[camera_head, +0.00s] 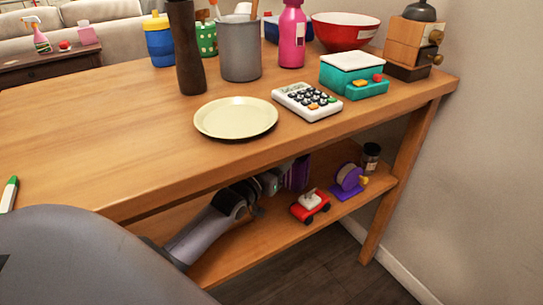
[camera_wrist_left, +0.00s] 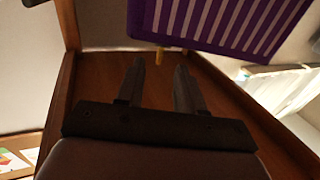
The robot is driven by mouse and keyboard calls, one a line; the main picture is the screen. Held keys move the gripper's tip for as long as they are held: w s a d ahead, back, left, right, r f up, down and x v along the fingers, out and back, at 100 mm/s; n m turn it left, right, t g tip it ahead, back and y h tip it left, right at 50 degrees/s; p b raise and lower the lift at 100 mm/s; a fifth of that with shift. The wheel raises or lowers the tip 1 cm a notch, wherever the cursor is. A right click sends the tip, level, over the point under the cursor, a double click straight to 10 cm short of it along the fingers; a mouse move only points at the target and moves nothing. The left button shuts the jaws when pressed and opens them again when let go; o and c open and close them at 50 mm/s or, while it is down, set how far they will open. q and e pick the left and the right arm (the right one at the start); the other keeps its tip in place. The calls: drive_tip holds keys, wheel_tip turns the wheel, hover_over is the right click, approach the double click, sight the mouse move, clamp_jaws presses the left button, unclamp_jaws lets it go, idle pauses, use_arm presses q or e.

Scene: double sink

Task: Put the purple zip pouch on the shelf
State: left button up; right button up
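The purple zip pouch (camera_head: 299,172) has pale stripes and is on the wooden lower shelf (camera_head: 235,242) under the table, partly hidden by my left gripper and the tabletop edge. My left gripper (camera_head: 270,184) reaches in over the shelf just left of the pouch. In the left wrist view the pouch (camera_wrist_left: 225,22) fills the upper right, with a small yellow zip pull at its edge. There my left gripper (camera_wrist_left: 159,68) has its two fingers apart with nothing between them, and the pouch lies beyond the fingertips. My right gripper is not in view.
A red toy car (camera_head: 310,205), a purple tape dispenser (camera_head: 348,181) and a dark jar (camera_head: 371,157) stand on the shelf to the right. The tabletop above holds a plate (camera_head: 236,118), a calculator (camera_head: 307,101) and other items. A table leg (camera_head: 398,180) stands at right.

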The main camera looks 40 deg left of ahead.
use_arm(q)
drive_tip(key=s+d+f+m+g+h+p, duration=0.1)
drive_tip(key=s+d+f+g, duration=0.2)
drive_tip(key=s+d, duration=0.6)
drive_tip(key=s+d+f+m+g+h, duration=0.1)
drive_tip(key=s+d+f+g, duration=0.3)
drive_tip(key=s, duration=1.1)
drive_tip(key=d+f+h, duration=0.1)
drive_tip(key=d+f, duration=0.1)
drive_tip(key=d, duration=0.2)
drive_tip(key=shift+s+d+f+m+p, duration=0.35)
drive_tip(key=shift+d+m, duration=0.05)
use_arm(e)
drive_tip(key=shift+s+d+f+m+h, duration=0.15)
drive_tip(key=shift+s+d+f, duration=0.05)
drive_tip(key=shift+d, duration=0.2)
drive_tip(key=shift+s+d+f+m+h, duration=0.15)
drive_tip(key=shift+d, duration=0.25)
